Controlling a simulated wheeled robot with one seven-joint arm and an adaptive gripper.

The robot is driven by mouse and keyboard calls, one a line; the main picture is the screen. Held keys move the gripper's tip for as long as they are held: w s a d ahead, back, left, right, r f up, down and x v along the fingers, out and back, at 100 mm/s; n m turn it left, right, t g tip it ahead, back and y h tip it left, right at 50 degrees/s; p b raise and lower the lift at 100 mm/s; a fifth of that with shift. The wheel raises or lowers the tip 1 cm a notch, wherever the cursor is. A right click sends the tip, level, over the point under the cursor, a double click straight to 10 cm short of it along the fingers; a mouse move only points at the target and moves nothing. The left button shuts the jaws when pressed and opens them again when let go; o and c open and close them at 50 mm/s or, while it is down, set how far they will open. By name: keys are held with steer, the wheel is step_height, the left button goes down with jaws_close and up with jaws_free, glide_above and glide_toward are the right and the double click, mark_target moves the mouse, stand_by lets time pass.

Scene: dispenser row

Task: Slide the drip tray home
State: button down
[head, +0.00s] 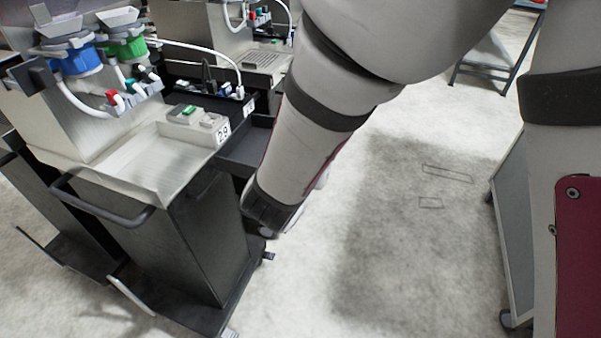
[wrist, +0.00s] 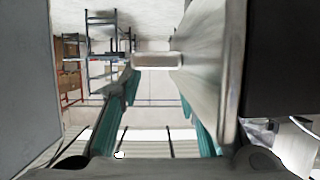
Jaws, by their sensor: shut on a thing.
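In the wrist view, my gripper (wrist: 163,78) has its teal-padded fingers on both sides of a pale metal lip (wrist: 157,60), which I take to be the drip tray's front grip. It is shut on this part. A long brushed-metal face (wrist: 208,60) runs beside the right finger; I cannot tell whether it belongs to the tray. In the head view, my wrist is low at the right side of the near dispenser (head: 150,160), and my fingers and the held part are hidden. A dark recessed shelf (head: 240,155) shows beside my forearm.
A second dispenser (head: 265,60) stands behind.

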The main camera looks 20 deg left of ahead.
mark_target(218, 169)
steer(key=shift+m, duration=0.3)
steer(key=s+a+f, duration=0.1)
steer(key=s, duration=0.1)
steer(key=s+a+f, duration=0.1)
steer(key=s, duration=0.2)
steer(key=s+a+b, duration=0.1)
steer(key=s, duration=0.2)
steer(key=shift+s+a+f, duration=0.2)
steer(key=shift+f, duration=0.2)
steer(key=shift+w+a+f+b, duration=0.15)
steer(key=shift+a+b, duration=0.55)
steer(key=shift+a, duration=1.45)
steer(key=shift+w+a+r+b, duration=0.2)
steer(key=shift+a+b, duration=0.5)
steer(key=shift+a, duration=1.45)
steer(key=shift+a+p, duration=0.6)
steer(key=shift+a, duration=0.3)
steer(key=shift+w+a+f+p, duration=0.1)
steer(key=shift+a+p, duration=0.4)
steer(key=shift+a, duration=0.5)
steer(key=shift+w+a+f+p, duration=0.15)
steer(key=shift+a+p, duration=0.4)
steer(key=shift+a, duration=0.5)
steer(key=shift+w+a+f+p, duration=0.1)
steer(key=shift+a+p, duration=0.4)
steer(key=shift+a, duration=0.5)
steer(key=shift+f+p, duration=0.25)
steer(key=shift+p, duration=0.25)
steer(key=shift+a, duration=0.2)
